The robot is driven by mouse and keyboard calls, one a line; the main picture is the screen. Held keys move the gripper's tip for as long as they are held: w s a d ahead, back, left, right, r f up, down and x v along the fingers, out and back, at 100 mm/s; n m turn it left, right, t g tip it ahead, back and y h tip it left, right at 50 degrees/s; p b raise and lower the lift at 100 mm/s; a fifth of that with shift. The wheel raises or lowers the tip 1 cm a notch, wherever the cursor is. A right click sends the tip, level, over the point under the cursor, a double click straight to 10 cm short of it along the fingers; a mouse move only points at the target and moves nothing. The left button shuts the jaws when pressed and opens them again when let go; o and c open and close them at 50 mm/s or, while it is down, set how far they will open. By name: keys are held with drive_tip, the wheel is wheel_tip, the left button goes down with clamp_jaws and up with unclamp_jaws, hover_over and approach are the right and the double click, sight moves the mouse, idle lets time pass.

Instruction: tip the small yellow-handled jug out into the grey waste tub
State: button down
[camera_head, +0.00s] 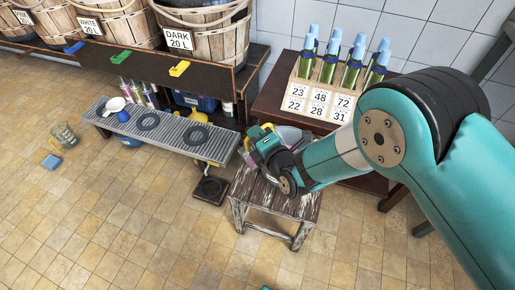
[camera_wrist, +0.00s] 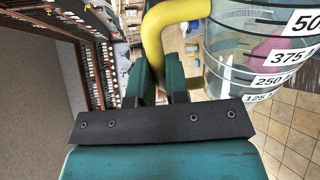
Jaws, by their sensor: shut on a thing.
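My gripper (camera_wrist: 160,82) is shut on the yellow handle (camera_wrist: 156,32) of a clear jug (camera_wrist: 230,62). The jug has dark rings and white number labels, and it appears slightly tilted in the wrist view. Something pink shows at its right side; I cannot tell if it is inside or behind. In the head view my gripper (camera_head: 262,142) is above the back of a worn wooden stool (camera_head: 275,203) and mostly hides the jug. A pale grey, tub-like thing (camera_head: 291,134) shows partly behind the gripper; I cannot tell for certain that it is the waste tub.
A slatted grey bench (camera_head: 180,140) with black rings stands left of the stool. A rack of green bottles (camera_head: 325,90) with number cards stands behind. Wooden baskets (camera_head: 205,40) line the back shelf. A glass jug (camera_head: 66,135) and blue sponge (camera_head: 51,161) lie on the otherwise open tiled floor.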

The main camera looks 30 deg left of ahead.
sight(245, 157)
drive_tip(key=shift+w+d+r+m+b, duration=0.3)
drive_tip(key=shift+w+r+m, duration=0.1)
drive_tip(key=shift+w+m, duration=0.15)
drive_tip(key=shift+s+a+f+n, duration=0.4)
drive_tip(key=shift+s+f+n, duration=0.15)
drive_tip(key=shift+s, duration=0.15)
idle(1.0)
drive_tip(key=s+n, duration=0.1)
drive_tip(key=s+a+n, duration=0.1)
drive_tip(key=shift+s+a+n+t+b, duration=0.1)
drive_tip(key=shift+s+n+t+b, duration=0.2)
drive_tip(key=shift+s+b, duration=0.1)
drive_tip(key=shift+s+a+r+n, duration=0.1)
drive_tip(key=shift+s+n, duration=0.1)
drive_tip(key=shift+n, duration=0.1)
drive_tip(key=shift+r, duration=0.15)
